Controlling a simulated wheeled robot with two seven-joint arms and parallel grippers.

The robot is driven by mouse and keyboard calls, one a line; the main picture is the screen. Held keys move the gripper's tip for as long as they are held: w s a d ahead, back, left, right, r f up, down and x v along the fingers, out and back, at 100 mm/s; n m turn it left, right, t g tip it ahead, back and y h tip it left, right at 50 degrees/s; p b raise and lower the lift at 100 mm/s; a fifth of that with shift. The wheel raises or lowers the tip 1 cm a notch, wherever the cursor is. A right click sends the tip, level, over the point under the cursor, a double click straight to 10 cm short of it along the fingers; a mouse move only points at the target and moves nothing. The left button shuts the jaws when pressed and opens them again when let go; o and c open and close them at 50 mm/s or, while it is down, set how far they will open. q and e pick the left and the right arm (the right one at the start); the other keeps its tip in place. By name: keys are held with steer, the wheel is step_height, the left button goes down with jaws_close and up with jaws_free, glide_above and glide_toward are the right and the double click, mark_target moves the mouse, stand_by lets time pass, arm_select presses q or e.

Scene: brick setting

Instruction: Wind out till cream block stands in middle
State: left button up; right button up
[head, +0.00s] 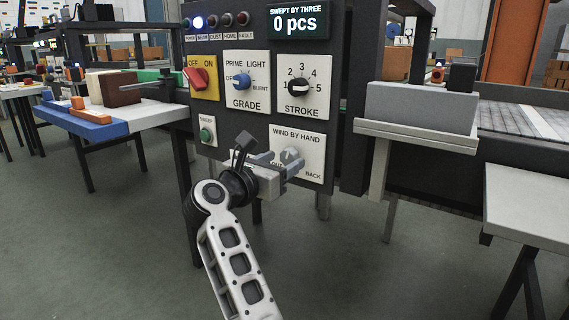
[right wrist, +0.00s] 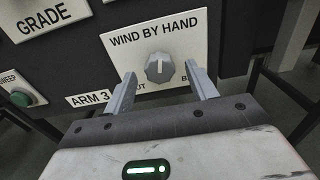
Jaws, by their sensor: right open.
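The WIND BY HAND plate has a grey knob (head: 291,155), with OUT at its lower left and BACK at its lower right. In the right wrist view the knob (right wrist: 159,68) has its pale mark pointing up. My right gripper (right wrist: 161,80) is open, its fingers on either side of the knob; I cannot tell whether they touch it. In the head view the right gripper (head: 281,163) hides part of the plate. My left gripper is not in view.
The dark panel carries a red OFF/ON switch (head: 199,78), a blue GRADE knob (head: 241,81), a black STROKE knob (head: 299,87) and a green SWEEP button (head: 206,135). A blue piece (head: 75,124) lies along the left table's front. A grey block (head: 422,102) stands right.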

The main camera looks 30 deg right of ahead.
steer(key=shift+x, duration=1)
